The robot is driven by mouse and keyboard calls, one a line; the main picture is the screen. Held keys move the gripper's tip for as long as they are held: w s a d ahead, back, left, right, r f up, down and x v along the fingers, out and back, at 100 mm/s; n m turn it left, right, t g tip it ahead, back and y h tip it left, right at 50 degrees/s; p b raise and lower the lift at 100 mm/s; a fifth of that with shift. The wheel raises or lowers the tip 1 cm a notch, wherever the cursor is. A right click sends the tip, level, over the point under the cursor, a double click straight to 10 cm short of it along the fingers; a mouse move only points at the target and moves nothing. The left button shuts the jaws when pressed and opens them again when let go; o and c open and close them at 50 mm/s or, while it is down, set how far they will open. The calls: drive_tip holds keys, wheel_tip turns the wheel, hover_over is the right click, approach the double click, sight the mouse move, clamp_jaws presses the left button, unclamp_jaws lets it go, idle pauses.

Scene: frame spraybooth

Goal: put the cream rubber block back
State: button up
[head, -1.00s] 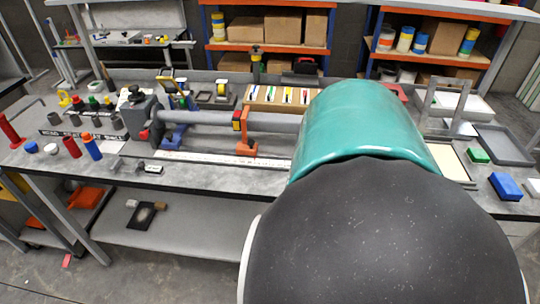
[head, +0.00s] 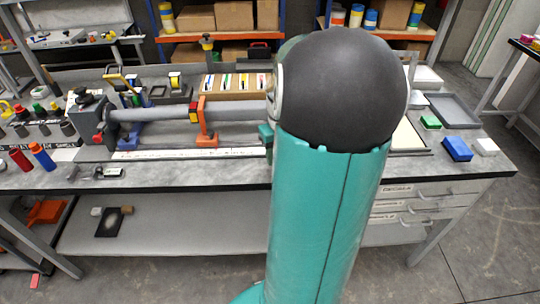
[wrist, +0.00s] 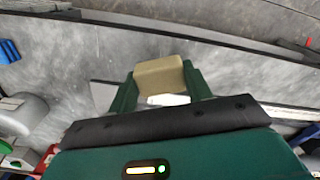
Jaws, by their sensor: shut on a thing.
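In the wrist view a cream-tan block (wrist: 159,72) sits between the two green fingers of my gripper (wrist: 161,80). The fingers are shut on its sides and it sticks out past their tips. A grey worktop (wrist: 230,75) shows beyond the block; I cannot tell how far below the block it is. In the head view my arm covers the gripper and the block. A white piece (wrist: 170,99) shows between the fingers, behind the block.
At the bench's right end are a green block (head: 430,121), a blue block (head: 457,148), a white block (head: 486,147) and a grey tray (head: 456,110). A long grey tube (head: 150,115) lies across orange and blue supports. The front right worktop (head: 430,170) is clear.

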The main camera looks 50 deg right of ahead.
drive_tip(key=f, duration=0.1)
drive_tip(key=w+d+f, duration=0.1)
drive_tip(key=f, duration=0.1)
drive_tip(key=shift+w+d, duration=0.25)
drive_tip(key=shift+d, duration=0.15)
drive_tip(key=shift+w+d+f, duration=0.1)
drive_tip(key=shift+f, duration=1.45)
drive_tip(key=shift+f, duration=0.1)
drive_tip(key=o, duration=0.9)
drive_tip(key=shift+o, duration=0.2)
wheel_tip(320, 180, up, 12)
